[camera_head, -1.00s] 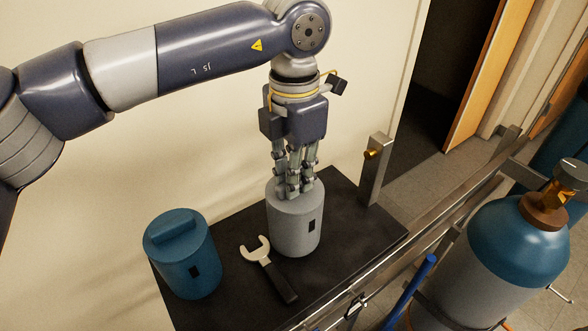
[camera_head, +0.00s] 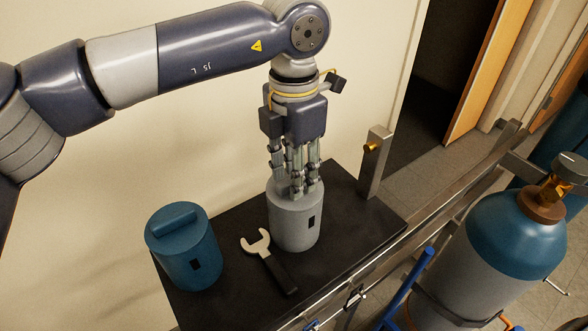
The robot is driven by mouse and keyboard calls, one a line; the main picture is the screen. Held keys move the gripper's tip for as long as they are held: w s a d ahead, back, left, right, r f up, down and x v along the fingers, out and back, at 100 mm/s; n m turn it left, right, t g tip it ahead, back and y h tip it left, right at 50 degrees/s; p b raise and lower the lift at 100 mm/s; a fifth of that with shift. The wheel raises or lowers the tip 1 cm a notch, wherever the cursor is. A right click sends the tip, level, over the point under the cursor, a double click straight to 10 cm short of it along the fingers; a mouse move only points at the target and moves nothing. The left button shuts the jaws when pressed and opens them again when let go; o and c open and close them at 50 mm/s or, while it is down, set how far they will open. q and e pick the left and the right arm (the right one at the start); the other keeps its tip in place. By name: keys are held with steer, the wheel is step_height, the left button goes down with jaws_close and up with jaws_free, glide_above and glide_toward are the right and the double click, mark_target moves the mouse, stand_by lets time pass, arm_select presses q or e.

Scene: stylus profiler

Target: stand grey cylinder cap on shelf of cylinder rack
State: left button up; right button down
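The grey cylinder cap (camera_head: 294,228) stands upright on the black shelf (camera_head: 350,222) of the cylinder rack (camera_head: 452,217). It has a small dark label on its side. My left gripper (camera_head: 296,190) points straight down over the cap, with its fingers spread around the top. The fingers hide most of the cap's top, so I cannot tell whether any fingertip still touches it. My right gripper is not in view.
A blue cap (camera_head: 186,253) with a raised grip stands at the shelf's left. A wrench (camera_head: 268,262) with a dark handle lies between the caps. A metal post (camera_head: 375,163) rises at the shelf's back right. A blue-topped gas cylinder (camera_head: 511,240) stands right of the rails.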

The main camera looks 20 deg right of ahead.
arm_select(q)
step_height(320, 180, up, 12)
steer(key=b, duration=0.1)
steer(key=shift+b, duration=0.35)
